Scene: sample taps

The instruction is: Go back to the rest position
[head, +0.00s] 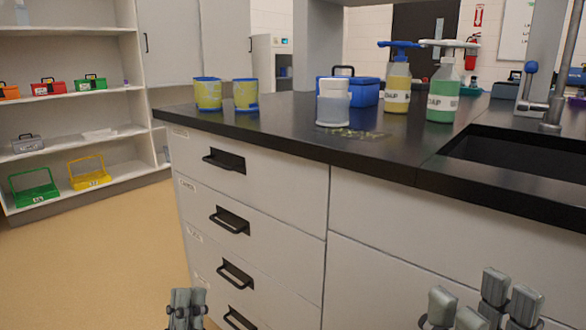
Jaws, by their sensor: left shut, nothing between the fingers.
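My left gripper (187,306) shows at the bottom edge, left of centre, in front of the drawer cabinet. Its grey fingers are together and hold nothing. My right gripper (482,306) shows at the bottom right, in front of the cabinet front below the sink. Its grey fingertips stand apart with nothing seen between them. Both grippers are low in the view, below the level of the black counter (300,143). The arms behind them are out of view.
On the counter stand two yellow-blue cups (208,94), a white-and-grey container (333,105), a blue box (365,93) and two soap bottles (443,95). A sink (520,152) with a tap (546,110) is at right. Shelves (70,100) stand left. Floor (90,260) at left is clear.

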